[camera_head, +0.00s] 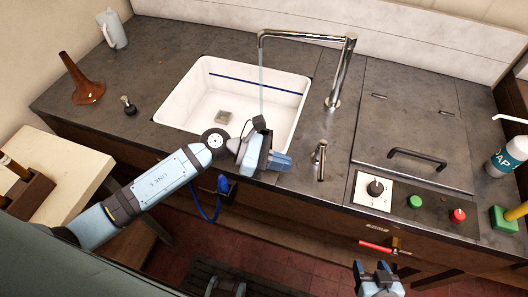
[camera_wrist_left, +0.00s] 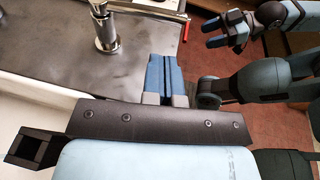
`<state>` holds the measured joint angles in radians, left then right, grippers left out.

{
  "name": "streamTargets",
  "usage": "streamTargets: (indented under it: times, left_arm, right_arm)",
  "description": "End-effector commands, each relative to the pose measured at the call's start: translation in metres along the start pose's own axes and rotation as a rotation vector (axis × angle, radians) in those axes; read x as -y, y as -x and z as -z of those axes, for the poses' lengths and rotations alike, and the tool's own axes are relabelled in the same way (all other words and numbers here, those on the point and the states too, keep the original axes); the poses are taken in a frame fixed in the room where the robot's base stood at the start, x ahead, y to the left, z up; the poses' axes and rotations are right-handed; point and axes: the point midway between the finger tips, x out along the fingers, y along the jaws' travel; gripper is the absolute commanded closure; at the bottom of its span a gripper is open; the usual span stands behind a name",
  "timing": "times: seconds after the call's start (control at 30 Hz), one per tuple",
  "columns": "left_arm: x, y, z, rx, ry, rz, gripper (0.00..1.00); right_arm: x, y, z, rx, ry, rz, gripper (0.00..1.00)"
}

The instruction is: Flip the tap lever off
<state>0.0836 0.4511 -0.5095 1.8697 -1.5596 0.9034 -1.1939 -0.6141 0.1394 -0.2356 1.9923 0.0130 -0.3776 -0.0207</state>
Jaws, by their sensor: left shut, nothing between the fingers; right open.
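The chrome tap (camera_head: 345,75) arches over the white sink, and a thin pale stream of water (camera_head: 261,82) falls from its spout. The tap lever (camera_head: 320,158) is a short chrome post with a small handle on the counter right of the sink. It seems to be the chrome post in the left wrist view (camera_wrist_left: 104,28). My left gripper (camera_head: 284,162) is shut and empty at the sink's front right edge, left of the lever and apart from it. Its closed blue fingers show in the wrist view (camera_wrist_left: 165,72). My right gripper (camera_head: 375,274) is open and empty, low before the cabinet.
The white sink (camera_head: 202,78) lies behind my left arm. A red-handled valve (camera_head: 376,247) sticks out of the cabinet front. Right of the lever are a control panel (camera_head: 362,190) and a lid handle (camera_head: 417,156). A soap bottle (camera_head: 508,155) stands far right.

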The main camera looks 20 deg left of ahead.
Motion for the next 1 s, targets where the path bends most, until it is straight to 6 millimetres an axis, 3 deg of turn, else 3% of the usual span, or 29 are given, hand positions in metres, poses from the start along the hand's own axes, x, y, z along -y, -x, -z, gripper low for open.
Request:
streamTargets:
  times: [0.1,0.33,1.0]
  left_arm:
    - [0.0,-0.025,-0.003,0.002,0.001,0.001,1.0]
    - [0.0,-0.052,-0.012,0.001,0.0,0.0,1.0]
    - [0.001,-0.066,-0.015,0.0,0.004,-0.014,1.0]
  right_arm:
    - [0.0,0.004,0.007,0.0,0.0,0.0,0.43]
    - [0.0,0.01,0.015,-0.001,0.0,-0.001,0.43]
    - [0.0,0.012,0.019,-0.002,0.0,-0.001,0.43]
